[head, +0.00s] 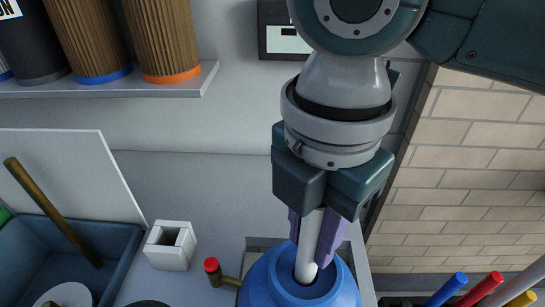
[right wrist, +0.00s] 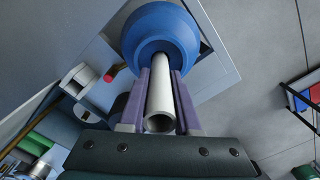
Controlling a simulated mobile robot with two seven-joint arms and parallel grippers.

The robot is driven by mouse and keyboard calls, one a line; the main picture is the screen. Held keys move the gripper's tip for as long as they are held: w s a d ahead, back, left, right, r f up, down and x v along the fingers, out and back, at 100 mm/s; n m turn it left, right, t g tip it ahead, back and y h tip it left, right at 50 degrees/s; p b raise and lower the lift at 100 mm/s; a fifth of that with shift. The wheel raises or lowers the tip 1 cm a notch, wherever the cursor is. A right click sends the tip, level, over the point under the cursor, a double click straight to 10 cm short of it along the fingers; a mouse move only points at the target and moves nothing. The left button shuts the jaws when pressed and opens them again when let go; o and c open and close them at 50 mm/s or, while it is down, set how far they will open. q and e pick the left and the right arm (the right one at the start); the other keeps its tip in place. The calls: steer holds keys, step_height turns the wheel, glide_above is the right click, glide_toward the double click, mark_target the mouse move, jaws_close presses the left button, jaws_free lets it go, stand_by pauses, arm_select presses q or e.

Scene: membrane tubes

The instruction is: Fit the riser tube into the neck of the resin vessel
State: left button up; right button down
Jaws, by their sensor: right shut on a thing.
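The riser tube (head: 311,236) is a pale grey-white pipe, held near upright between the purple fingers of my right gripper (head: 316,242). In the right wrist view the tube (right wrist: 160,98) shows its hollow near end, and its far end points at the vessel. The resin vessel (head: 262,286) is blue and rounded with a wide collar around a dark neck opening. The tube's lower end shows within the neck opening in the head view; how deep it sits I cannot tell. The vessel also shows in the right wrist view (right wrist: 158,22). My left gripper is not in view.
A red-capped brass fitting (head: 214,270) lies left of the vessel, beside a white square block (head: 170,246). A dark blue tray (head: 110,262) holds a brown rod. A shelf (head: 120,87) with filter cartridges is at upper left. Coloured tubes (head: 478,292) stand at lower right.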

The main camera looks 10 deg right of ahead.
mark_target(304, 277)
steer(key=shift+f, duration=1.6)
